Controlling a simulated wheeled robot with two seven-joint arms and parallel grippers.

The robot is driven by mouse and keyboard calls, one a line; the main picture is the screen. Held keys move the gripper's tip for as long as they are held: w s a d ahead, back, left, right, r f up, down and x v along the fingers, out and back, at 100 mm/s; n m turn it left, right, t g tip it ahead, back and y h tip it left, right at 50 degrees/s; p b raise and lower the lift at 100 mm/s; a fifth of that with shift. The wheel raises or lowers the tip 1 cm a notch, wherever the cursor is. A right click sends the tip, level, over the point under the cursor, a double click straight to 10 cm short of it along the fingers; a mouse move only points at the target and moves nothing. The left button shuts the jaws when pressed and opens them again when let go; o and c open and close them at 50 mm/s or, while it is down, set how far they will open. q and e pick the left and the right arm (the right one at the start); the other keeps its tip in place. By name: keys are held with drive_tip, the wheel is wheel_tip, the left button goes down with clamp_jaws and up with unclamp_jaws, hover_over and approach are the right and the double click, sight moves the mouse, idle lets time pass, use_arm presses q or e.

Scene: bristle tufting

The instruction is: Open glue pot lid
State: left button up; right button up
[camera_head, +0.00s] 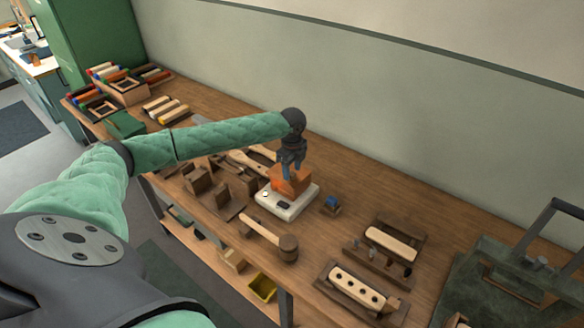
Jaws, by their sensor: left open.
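An orange, boxy pot (288,185), which looks like the glue pot, stands on a white base (268,204) with dark details on its front, near the middle of the workbench. My left gripper (290,173) points down right above the pot, its jaws open and its fingertips at or just over the pot's top. I cannot tell whether they touch it. The gripper hides part of the pot's top, so the lid cannot be made out clearly. My right gripper is not in view.
A small blue item (331,204) sits right of the base. Wooden holders with pale brush blocks (390,244) stand at the right, and a dark green press (540,265) beyond. The wall runs behind the bench.

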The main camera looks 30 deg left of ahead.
use_arm(q)
drive_tip(key=shift+f, duration=0.4)
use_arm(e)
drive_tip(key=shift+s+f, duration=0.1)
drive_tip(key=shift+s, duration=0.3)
use_arm(q)
drive_tip(key=shift+c, duration=0.2)
clamp_jaws()
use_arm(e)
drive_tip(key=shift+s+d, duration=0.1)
